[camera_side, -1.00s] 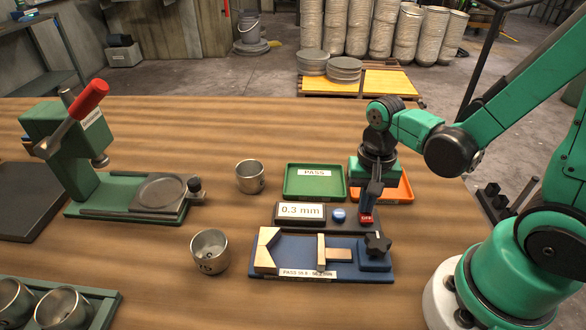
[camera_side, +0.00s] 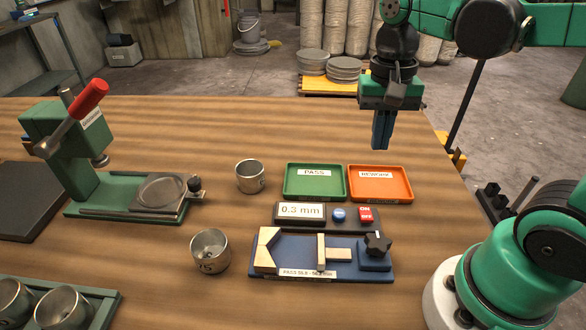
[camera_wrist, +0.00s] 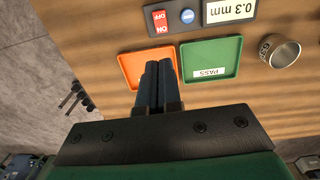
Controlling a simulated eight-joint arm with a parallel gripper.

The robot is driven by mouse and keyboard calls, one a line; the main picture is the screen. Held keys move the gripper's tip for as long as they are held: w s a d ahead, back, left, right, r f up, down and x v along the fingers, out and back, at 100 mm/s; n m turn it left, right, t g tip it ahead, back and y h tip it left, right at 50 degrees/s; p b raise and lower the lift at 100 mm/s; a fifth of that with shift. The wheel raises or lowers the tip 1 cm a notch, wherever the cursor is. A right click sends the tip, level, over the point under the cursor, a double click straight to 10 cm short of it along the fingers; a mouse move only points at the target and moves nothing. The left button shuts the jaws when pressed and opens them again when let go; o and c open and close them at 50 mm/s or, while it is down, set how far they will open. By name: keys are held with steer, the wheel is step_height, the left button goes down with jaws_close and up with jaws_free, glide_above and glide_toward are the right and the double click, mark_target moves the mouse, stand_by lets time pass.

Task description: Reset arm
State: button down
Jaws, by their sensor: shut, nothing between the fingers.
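My gripper (camera_side: 381,132) is in the air above the back right of the table in the side view, fingers together and pointing down, clear of everything. It also shows in the wrist view (camera_wrist: 158,70), its shut fingers overlapping part of the orange tray. The orange REWORK tray (camera_side: 380,188) and the green PASS tray (camera_side: 315,188) lie side by side and empty on the table. In front of them the gauge display (camera_side: 301,211) reads 0.3 mm, with a blue button (camera_side: 339,215) and a red ON/OFF switch (camera_side: 365,214).
The blue measuring fixture (camera_side: 312,272) stands in front of the display. Two metal bowls (camera_side: 250,176) (camera_side: 210,251) stand to its left. A green press (camera_side: 70,150) with a red handle (camera_side: 88,97) stands further left. A rack of cups (camera_side: 62,308) is at front left.

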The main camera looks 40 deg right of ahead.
steer(key=shift+r, duration=0.55)
steer(key=w+a+f+n+t, duration=0.1)
steer(key=n+t, duration=0.1)
steer(key=n, duration=0.1)
steer(key=w+a+n+t, duration=0.1)
steer(key=n+t, duration=0.2)
steer(key=w+f+n+t, duration=0.1)
steer(key=n+t, duration=0.1)
steer(key=n, duration=0.1)
steer(key=shift+w+a+f+t, duration=0.15)
steer(key=shift+a+f+t, duration=0.15)
steer(key=shift+a+t, duration=0.1)
